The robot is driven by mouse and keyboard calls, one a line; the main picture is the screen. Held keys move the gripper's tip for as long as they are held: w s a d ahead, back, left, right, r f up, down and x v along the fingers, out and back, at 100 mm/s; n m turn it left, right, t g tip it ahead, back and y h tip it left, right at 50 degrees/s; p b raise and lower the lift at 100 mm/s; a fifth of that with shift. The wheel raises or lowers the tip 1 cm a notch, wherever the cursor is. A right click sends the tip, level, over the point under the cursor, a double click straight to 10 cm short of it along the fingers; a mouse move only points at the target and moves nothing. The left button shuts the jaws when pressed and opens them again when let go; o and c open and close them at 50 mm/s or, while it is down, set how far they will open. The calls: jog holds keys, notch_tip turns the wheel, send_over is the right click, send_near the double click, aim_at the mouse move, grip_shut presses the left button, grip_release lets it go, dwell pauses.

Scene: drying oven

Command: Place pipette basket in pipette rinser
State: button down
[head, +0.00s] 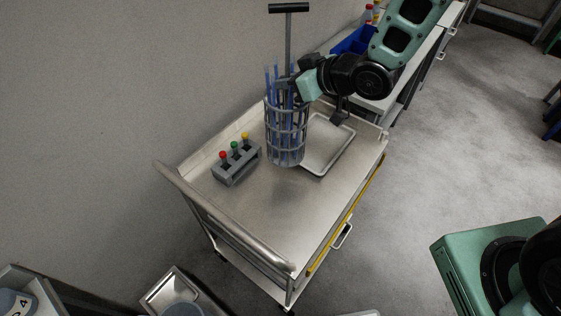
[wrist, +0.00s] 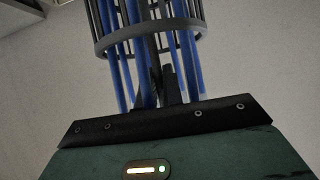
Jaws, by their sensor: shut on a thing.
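The pipette basket (head: 286,142) is a dark grey wire cylinder holding several blue pipettes, with a tall central rod and black T-handle. It is upright over the steel cart, beside the tray; I cannot tell if its base touches the top. My gripper (head: 294,84) reaches in from the right and is shut on the basket's rod just above the cage. In the wrist view, the basket's ring (wrist: 152,38) and blue pipettes stand beyond the gripper (wrist: 160,92); the fingertips are partly hidden. I cannot identify a pipette rinser in either view.
The steel cart (head: 270,215) has raised rails and clear space at its front. A grey rack (head: 237,171) with red, green and yellow caps stands left of the basket. A shallow tray (head: 336,152) lies right. A metal basin (head: 172,291) is at the bottom left. A wall is behind.

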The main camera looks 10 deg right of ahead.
aim_at(283, 120)
jog(key=shift+w+a+f+b, duration=0.2)
jog(key=shift+f, duration=0.4)
jog(key=shift+w+a+f+b, duration=0.15)
jog(key=shift+f+b, duration=0.05)
jog(key=shift+f, duration=0.35)
jog(key=shift+f+p, duration=1.5)
jog(key=shift+f, duration=3.35)
jog(key=c, duration=2)
grip_release()
jog(key=shift+f, duration=0.1)
jog(key=o, duration=0.5)
jog(key=shift+c, duration=0.2)
